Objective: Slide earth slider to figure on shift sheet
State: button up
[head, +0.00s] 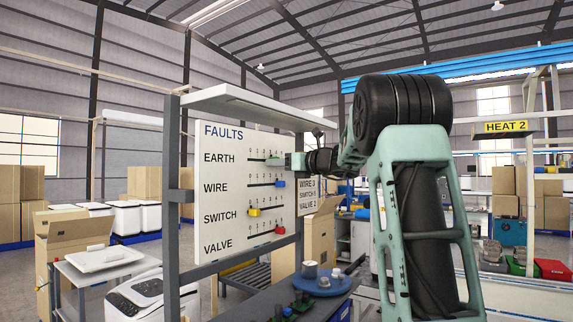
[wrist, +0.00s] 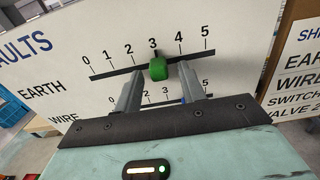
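The white FAULTS board (head: 225,233) carries horizontal scales for EARTH, WIRE, SWITCH and VALVE. The green earth slider (head: 272,161) sits on the top EARTH scale; in the wrist view the slider (wrist: 158,69) stands at about the 3. My gripper (head: 291,161) is in front of the board at that row. In the wrist view my gripper (wrist: 160,78) is open, one finger on each side of the slider, with visible gaps. The shift sheet (head: 309,197) is right of the board. Its EARTH figure is hidden by my arm in the head view and cut off in the wrist view.
Below the EARTH row are a blue wire slider (head: 280,183), a yellow switch slider (head: 254,212) and a red valve slider (head: 280,231). A table with a blue round stand (head: 322,286) is below right of the board. A grey post (head: 172,200) borders its left side.

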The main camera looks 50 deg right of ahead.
jog(key=s+d+b, duration=0.1)
jog(key=s+b, duration=0.5)
jog(key=s, duration=1.1)
jog(key=shift+s+d+b, duration=0.15)
jog(key=shift+d+b, duration=0.05)
jog(key=shift+b, duration=0.1)
